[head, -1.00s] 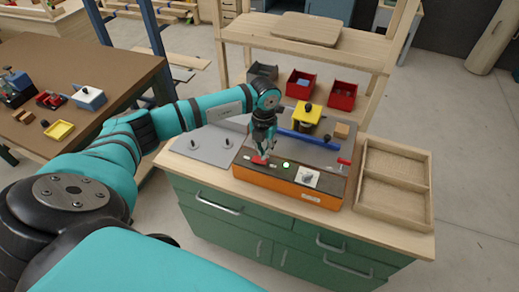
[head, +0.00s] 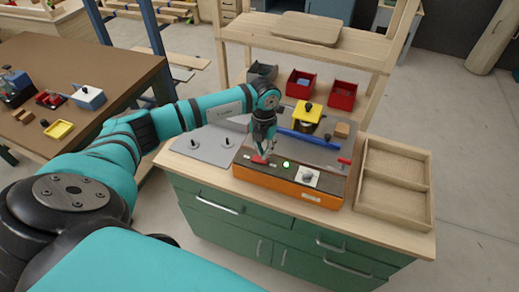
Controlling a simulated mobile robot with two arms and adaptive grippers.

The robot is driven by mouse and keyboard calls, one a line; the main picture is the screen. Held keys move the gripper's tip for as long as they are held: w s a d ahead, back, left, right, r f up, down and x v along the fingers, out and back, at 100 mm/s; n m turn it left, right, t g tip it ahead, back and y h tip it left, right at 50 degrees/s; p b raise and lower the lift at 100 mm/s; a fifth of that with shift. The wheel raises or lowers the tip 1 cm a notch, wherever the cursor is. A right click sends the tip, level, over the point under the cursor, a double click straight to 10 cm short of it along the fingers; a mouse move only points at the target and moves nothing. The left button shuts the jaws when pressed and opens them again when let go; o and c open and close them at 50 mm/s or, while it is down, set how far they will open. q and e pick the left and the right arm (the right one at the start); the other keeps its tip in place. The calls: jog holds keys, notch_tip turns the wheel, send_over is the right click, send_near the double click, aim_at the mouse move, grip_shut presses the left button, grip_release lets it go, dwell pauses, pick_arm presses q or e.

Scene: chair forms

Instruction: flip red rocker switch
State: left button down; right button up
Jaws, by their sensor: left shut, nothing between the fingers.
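The red rocker switch (head: 258,160) sits on the dark top of an orange-fronted control box (head: 290,187), near its left end. My left gripper (head: 264,152) is shut and empty, pointing down with its fingertips right at the red switch. Whether the tips touch it is too small to tell, and the gripper partly covers it. A lit green lamp (head: 286,164) and a white plate with a knob (head: 307,177) are to the right of the switch. My right gripper is out of the picture.
A blue bar (head: 308,139), a yellow block with a black knob (head: 307,112) and a red handle (head: 344,160) lie close to the right. A grey plate with pegs (head: 203,147) is left of the box. A wooden tray (head: 430,185) stands at the right.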

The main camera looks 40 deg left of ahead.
pick_arm(q)
jog(key=shift+f, duration=0.35)
jog(key=shift+f+b, duration=1.05)
dwell(0.4)
jog(key=shift+r+p, duration=2.35)
jog(key=shift+r, duration=1.25)
jog(key=shift+f, duration=0.1)
